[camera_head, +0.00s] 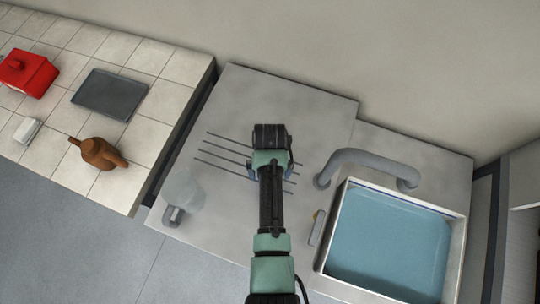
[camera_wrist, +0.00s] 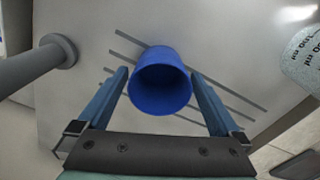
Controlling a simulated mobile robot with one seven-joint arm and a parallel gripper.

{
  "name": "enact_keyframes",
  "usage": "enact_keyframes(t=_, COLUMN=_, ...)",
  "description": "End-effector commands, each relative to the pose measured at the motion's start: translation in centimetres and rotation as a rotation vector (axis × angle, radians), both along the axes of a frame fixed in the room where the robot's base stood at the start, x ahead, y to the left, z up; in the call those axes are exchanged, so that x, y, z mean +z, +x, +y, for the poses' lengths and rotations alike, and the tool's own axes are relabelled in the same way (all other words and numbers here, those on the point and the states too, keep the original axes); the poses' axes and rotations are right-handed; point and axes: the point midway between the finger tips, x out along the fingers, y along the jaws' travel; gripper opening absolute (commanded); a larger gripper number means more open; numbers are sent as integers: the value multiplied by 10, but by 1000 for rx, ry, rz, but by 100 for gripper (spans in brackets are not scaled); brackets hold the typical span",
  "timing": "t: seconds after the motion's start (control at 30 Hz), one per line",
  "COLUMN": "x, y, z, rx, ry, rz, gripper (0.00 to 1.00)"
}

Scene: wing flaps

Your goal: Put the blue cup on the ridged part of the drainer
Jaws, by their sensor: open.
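The blue cup (camera_wrist: 160,82) shows in the wrist view between my gripper's two fingers, its open mouth toward the camera. It is over the ridged part (camera_wrist: 235,92) of the drainer, with dark ridge lines on both sides of it. My gripper (camera_head: 271,170) is open, with one blue finger on each side of the cup and little room between. In the head view my arm and gripper hide the cup. The ridged part (camera_head: 222,152) shows there to the left of my gripper. Whether the cup's base touches the drainer is hidden.
A clear measuring jug (camera_head: 184,190) stands left of the ridges. The faucet (camera_head: 366,160) and water-filled sink (camera_head: 388,243) are to the right. A tiled counter (camera_head: 160,92) at left holds a red container (camera_head: 28,74), a grey tray (camera_head: 110,94) and a brown pot (camera_head: 98,153).

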Motion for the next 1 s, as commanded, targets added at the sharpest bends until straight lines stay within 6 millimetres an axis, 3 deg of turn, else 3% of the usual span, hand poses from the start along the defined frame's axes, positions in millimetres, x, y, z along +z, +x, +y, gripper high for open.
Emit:
enact_keyframes(t=0.5, x=93, y=1, z=0, rx=0, ry=-1, rz=-5, gripper=100)
enact_keyframes(t=0.7, x=114, y=1, z=0, rx=0, ry=0, rz=-3, gripper=100)
enact_keyframes(t=0.87, x=118, y=1, z=0, rx=0, ry=0, rz=-4, gripper=100)
enact_keyframes(t=0.93, x=124, y=9, z=0, rx=-1, ry=1, rz=-39, gripper=100)
enact_keyframes(t=1.0, x=141, y=30, z=0, rx=-2, ry=3, rz=-133, gripper=100)
